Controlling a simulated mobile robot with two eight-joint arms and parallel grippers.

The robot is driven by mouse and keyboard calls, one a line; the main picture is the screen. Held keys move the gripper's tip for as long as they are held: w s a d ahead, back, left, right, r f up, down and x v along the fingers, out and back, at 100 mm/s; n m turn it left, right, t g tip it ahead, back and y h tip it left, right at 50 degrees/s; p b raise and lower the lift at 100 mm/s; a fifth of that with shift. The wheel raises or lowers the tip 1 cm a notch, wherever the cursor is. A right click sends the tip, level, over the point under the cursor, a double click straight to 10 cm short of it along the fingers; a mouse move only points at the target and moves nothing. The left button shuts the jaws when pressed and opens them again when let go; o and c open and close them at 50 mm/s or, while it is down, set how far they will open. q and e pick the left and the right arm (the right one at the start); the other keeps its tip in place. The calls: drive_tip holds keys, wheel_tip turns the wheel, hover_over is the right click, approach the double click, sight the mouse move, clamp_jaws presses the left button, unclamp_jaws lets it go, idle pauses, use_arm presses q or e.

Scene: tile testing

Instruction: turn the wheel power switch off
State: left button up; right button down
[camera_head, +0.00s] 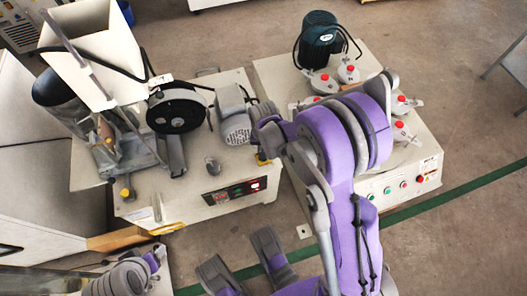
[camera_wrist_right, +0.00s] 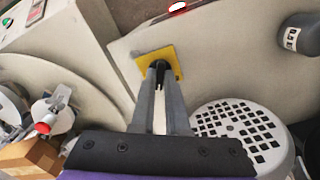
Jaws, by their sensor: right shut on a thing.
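In the head view a bit of the yellow plate (camera_head: 263,158) shows at the machine's right corner, largely hidden by my right gripper and wrist. The machine (camera_head: 150,198) carries a black wheel (camera_head: 177,107). Parts of my left arm show at the lower left; its fingers are not clear.
A grey motor (camera_head: 236,128) with a vented cover (camera_wrist_right: 245,130) sits close beside the switch. To the right stands a second machine (camera_head: 420,157) with several red-capped fittings and buttons. Open floor lies at the right.

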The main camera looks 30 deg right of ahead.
drive_tip(key=n, duration=1.4)
idle(0.5)
drive_tip(key=c, duration=0.9)
unclamp_jaws()
drive_tip(key=shift+r, duration=0.1)
wheel_tip(320, 180, up, 11)
drive_tip(key=p, duration=0.3)
drive_tip(key=shift+f, duration=0.2)
